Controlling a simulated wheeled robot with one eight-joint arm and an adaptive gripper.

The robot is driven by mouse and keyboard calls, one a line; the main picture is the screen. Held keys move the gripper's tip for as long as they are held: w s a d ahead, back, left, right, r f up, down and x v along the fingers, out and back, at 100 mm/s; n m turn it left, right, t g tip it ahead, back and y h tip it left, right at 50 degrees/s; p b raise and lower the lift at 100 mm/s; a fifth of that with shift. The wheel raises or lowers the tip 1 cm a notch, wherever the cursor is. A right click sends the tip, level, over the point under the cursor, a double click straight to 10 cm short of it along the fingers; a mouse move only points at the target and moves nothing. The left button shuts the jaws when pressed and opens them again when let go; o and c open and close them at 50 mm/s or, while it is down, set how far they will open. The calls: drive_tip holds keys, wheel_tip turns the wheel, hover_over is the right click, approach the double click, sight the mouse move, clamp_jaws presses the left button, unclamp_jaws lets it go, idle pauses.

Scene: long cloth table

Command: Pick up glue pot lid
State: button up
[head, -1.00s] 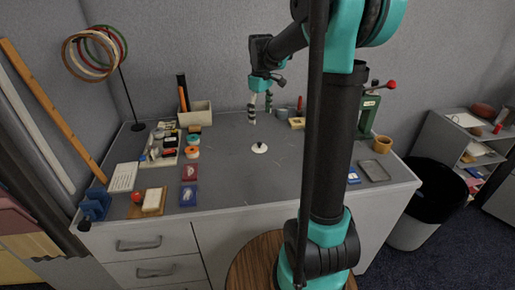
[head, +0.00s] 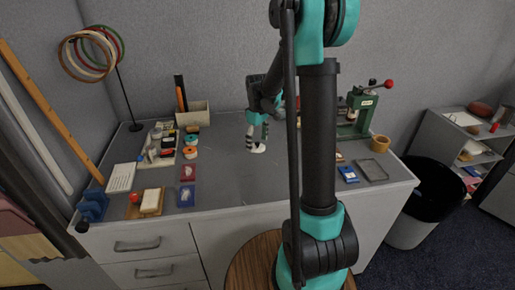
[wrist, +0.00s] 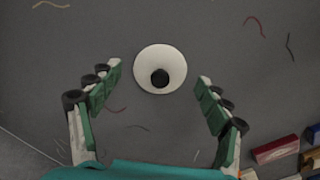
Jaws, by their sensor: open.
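The glue pot lid is a white disc with a black knob. In the wrist view the lid (wrist: 148,60) lies on the grey table, just beyond and between my open fingertips. My gripper (wrist: 155,80) is open and empty, with one green finger on each side. In the head view my gripper (head: 256,146) is low over the middle of the table, and the lid (head: 258,150) is partly hidden behind its fingers. I cannot tell the exact height of my gripper above the table.
A parts tray (head: 161,145) and orange-and-white spools (head: 190,146) stand left of my gripper. A green press (head: 358,115) and a tan pot (head: 380,144) stand at the right. Coloured blocks (wrist: 277,150) lie at the wrist view's lower right. The table's front middle is clear.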

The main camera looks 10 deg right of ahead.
drive_tip(key=shift+f, duration=0.25)
drive_tip(key=c, duration=1)
drive_tip(key=shift+o, duration=0.2)
drive_tip(key=shift+r, duration=0.2)
